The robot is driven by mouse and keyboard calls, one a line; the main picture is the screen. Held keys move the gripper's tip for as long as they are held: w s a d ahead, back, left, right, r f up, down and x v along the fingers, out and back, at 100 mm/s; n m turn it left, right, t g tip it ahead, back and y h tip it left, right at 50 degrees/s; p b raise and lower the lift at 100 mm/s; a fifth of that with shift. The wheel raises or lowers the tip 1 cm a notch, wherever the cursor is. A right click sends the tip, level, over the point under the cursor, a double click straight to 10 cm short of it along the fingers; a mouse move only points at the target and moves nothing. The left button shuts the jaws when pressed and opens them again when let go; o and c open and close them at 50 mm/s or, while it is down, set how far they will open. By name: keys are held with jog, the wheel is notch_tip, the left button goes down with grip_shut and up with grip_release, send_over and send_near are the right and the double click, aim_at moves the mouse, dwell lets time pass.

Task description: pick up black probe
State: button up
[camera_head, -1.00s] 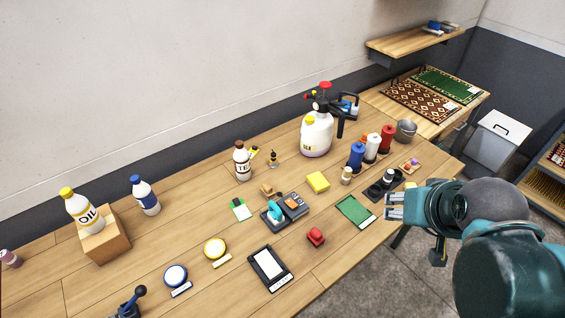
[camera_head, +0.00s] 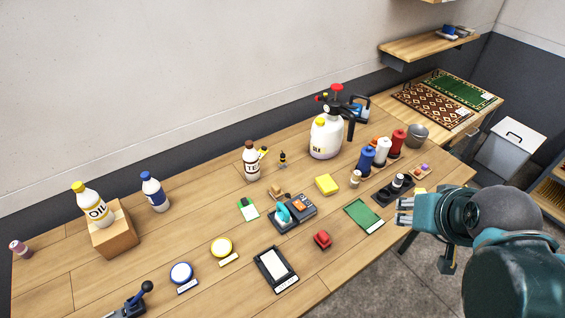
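I cannot surely pick out the black probe. A dark meter (camera_head: 300,206) with an orange display lies mid-table, with a teal piece (camera_head: 284,214) at its left end. A black tray (camera_head: 381,194) with a small black-and-white item (camera_head: 398,181) lies at the table's right side. A small dark upright item with a yellow part (camera_head: 282,159) stands near the back. My gripper (camera_head: 404,211) is at the right, beyond the table's front edge as seen here, left of my wrist. Its pale fingers look apart, with nothing between them.
A white sprayer (camera_head: 325,139), coloured spools (camera_head: 382,150) and a grey bucket (camera_head: 417,134) stand at the back right. A green card (camera_head: 363,214), a red block (camera_head: 323,240) and a yellow sponge (camera_head: 327,185) lie near the meter. Bottles stand left.

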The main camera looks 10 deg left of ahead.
jog(key=w+a+r+n+g, duration=0.1)
jog(key=w+a+r+n, duration=0.1)
jog(key=w+a, duration=0.35)
jog(key=w+a+r+n+g, duration=0.1)
jog(key=w+a+r+n, duration=0.1)
jog(key=w, duration=0.7)
jog(key=n+g+p, duration=0.2)
jog(key=n+g, duration=0.3)
jog(key=n, duration=0.5)
send_over(282, 155)
jog(key=f, duration=2.4)
jog(key=shift+d, duration=0.3)
jog(key=shift+w+a+f, duration=0.1)
jog(key=shift+a+f, duration=0.15)
jog(key=shift+f, duration=0.05)
jog(key=shift+f, duration=1.3)
